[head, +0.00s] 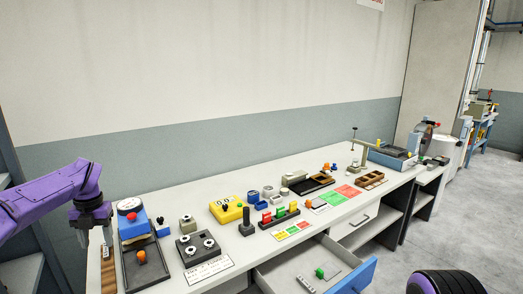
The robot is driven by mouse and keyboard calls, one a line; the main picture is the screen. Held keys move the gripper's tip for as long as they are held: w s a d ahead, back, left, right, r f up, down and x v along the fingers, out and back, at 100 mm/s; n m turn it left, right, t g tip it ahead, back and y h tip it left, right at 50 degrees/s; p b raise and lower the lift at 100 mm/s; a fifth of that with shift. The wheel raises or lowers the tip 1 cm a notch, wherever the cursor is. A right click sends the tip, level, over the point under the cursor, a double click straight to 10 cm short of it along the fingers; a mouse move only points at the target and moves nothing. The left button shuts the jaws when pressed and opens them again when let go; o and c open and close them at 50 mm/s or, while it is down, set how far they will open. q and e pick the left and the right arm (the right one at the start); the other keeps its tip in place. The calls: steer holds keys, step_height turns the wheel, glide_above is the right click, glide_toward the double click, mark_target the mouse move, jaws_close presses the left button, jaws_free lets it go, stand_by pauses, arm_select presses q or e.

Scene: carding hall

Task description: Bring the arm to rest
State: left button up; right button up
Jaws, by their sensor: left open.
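My left arm (45,205) is purple and comes in from the left, bent down at the wrist. My left gripper (106,238) points down over the left end of the white workbench (215,275). It is open, and nothing shows between its fingers. A brown strip (108,276) lies just below it; whether they touch I cannot tell. A dark tray (158,268) with an orange knob piece (141,256) is close to its right. My right gripper is out of the picture.
A blue and white dial device (131,210) stands close to the gripper. A grey block with round knobs (199,247), a yellow box (226,210) and coloured blocks (280,213) cover the bench. An open drawer (350,278) juts out in front. Wall stands behind.

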arm_select(q)
steer(key=s+d+f+m+t+y, duration=0.1)
steer(key=s+d+f+m+y, duration=0.25)
steer(key=f+m, duration=0.45)
steer(key=s+d+f+m+t+y, duration=0.25)
steer(key=s+f+m, duration=0.2)
steer(key=f, duration=0.45)
steer(key=s+d+f+m+t+y, duration=0.1)
steer(key=s+d+f+m+y, duration=0.25)
steer(key=f+m, duration=0.45)
steer(key=s+d+f+m+h, duration=0.2)
steer(key=s+d+f+m, duration=0.15)
steer(key=s, duration=0.55)
steer(key=s+d+f+m+g+h, duration=0.1)
steer(key=s+d+f+m+h, duration=0.15)
steer(key=s+m, duration=0.45)
steer(key=s+d+f+m+h, duration=0.2)
steer(key=s+d+f+h, duration=0.1)
steer(key=s, duration=0.8)
step_height(320, 180, down, 10)
steer(key=w+b, duration=0.1)
steer(key=b, duration=1)
steer(key=shift+w+a+f+y, duration=0.2)
steer(key=shift+w+y, duration=0.05)
steer(key=shift+y, duration=0.05)
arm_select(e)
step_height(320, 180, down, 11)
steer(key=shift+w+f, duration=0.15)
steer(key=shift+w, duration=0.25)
